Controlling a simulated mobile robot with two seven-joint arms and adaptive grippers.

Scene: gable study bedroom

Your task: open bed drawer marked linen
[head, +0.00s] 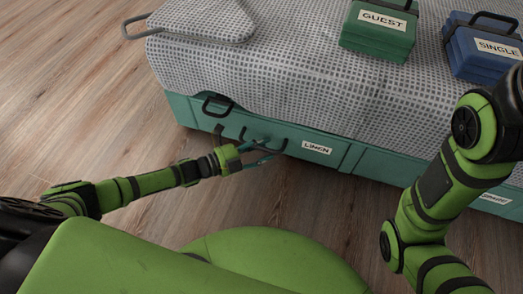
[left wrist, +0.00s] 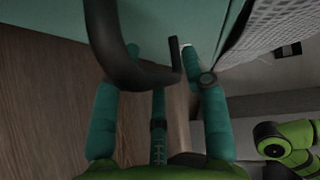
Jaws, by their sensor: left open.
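The drawer marked LINEN (head: 316,149) is in the teal base of the bed and looks shut in the head view. My left gripper (head: 266,152) is open at the drawer front, just left of the label.
The bed's grey checked cover (head: 285,65) hangs over the base above the drawer. A green GUEST case (head: 376,42) and a blue SINGLE case (head: 478,61) lie on it. Another label (head: 494,197) shows farther right on the base. The wooden floor (head: 70,90) is clear at left.

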